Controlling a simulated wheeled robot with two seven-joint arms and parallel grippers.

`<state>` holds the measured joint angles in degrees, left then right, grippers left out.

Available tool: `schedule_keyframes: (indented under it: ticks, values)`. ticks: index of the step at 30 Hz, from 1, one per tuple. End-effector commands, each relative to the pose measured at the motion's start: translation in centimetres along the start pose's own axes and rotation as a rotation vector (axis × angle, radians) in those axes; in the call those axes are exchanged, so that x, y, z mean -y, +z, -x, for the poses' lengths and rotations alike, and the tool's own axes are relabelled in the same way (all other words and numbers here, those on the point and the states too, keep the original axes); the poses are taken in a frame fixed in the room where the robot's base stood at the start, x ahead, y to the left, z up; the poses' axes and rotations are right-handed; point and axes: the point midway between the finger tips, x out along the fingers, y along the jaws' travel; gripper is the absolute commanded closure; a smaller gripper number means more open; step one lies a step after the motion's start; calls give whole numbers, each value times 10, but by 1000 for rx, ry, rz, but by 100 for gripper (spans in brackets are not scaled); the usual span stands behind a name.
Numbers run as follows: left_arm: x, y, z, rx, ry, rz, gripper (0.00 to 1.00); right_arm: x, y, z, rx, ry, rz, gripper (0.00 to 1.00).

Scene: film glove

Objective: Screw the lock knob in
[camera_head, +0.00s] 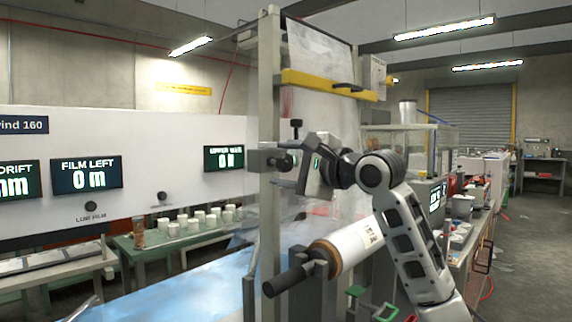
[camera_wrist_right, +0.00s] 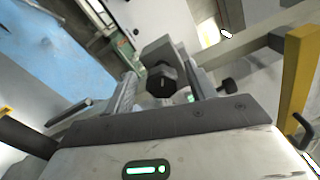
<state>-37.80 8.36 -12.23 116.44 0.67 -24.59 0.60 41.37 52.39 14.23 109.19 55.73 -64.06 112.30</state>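A dark faceted knob (camera_wrist_right: 162,82) sits on a grey block in the right wrist view, between my right gripper's fingers. In the head view this knob (camera_head: 285,162) shows at the end of a grey block on the upright post. A second black knob (camera_head: 296,126) stands on a stem above it; it also shows at the right in the wrist view (camera_wrist_right: 228,86). I cannot tell which is the lock knob. My right gripper (camera_head: 282,164) points left at the block. In the wrist view its fingers (camera_wrist_right: 163,92) are open, with gaps beside the faceted knob. My left gripper is not in view.
A film roll (camera_head: 352,247) on a dark spindle lies just below my right gripper. A yellow bar (camera_head: 325,85) crosses the frame above, with clear film hanging down. A green table (camera_head: 190,238) with several white cups stands behind left.

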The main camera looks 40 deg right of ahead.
Motion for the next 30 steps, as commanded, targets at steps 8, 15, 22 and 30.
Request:
schedule_keyframes:
  ticks: [8,15,22,30]
  values:
    - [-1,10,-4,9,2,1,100,-1,-1,18,-1,-4,2,45]
    - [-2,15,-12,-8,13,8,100,-3,-2,74,-2,-6,4,45]
    - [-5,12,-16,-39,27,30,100,-2,-1,126,-2,-4,2,45]
    - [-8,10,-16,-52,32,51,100,0,0,157,-1,-2,1,45]
